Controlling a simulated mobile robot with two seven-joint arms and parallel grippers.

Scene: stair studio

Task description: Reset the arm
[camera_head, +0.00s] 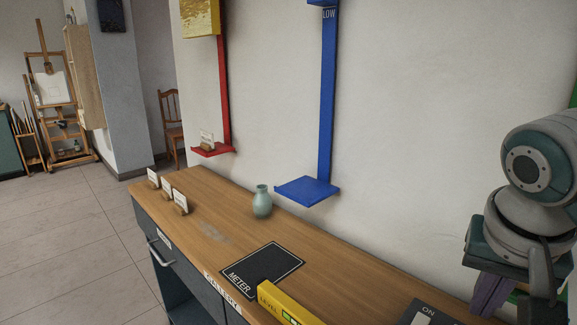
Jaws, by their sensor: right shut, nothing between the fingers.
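My right arm comes in at the right edge, with its pale and teal joint near the wall. My right gripper (487,297) hangs low at the right with its grey-purple fingers closed together and nothing held. It is above the right end of the wooden counter (215,195), to the right of the small ON panel (428,313). Part of the arm is cut off by the picture edge. My left gripper is not in view.
A pale green vase (262,202) stands on the counter near a black METER mat (262,270) and a yellow level (287,305). Several small cards in holders stand at the left. A blue shelf (307,191) and a red shelf (212,149) stick out from the wall.

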